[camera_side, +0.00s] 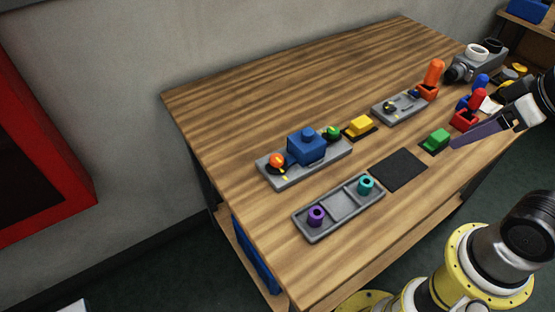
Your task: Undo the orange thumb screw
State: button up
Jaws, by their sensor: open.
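The orange thumb screw (277,160) sits at the left end of a grey base plate (291,182), on a dark round seat beside a blue block (306,146). A green knob (333,132) is at the other end of the same plate. My gripper (456,143) is at the right, over the table's right part, well away from the orange screw. It is open, with nothing visible between its fingers. It is seen nearly edge-on, so one finger is mostly hidden.
In front lies a grey tray (339,228) with a purple ring (316,216) and a teal ring (366,184). The back left tabletop is clear.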

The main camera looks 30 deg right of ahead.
jog(key=shift+s+m, duration=0.15)
jog(key=shift+m, duration=0.85)
jog(key=w+a+r+m+g, duration=0.1)
jog(key=w+a+r+m, duration=0.2)
jog(key=w+r+m, duration=0.95)
jog(key=m+g, duration=0.5)
jog(key=m, duration=0.1)
send_over(277, 158)
notch_tip(277, 158, down, 16)
notch_tip(277, 158, down, 14)
jog(key=shift+r, duration=0.25)
jog(key=shift+c, duration=0.2)
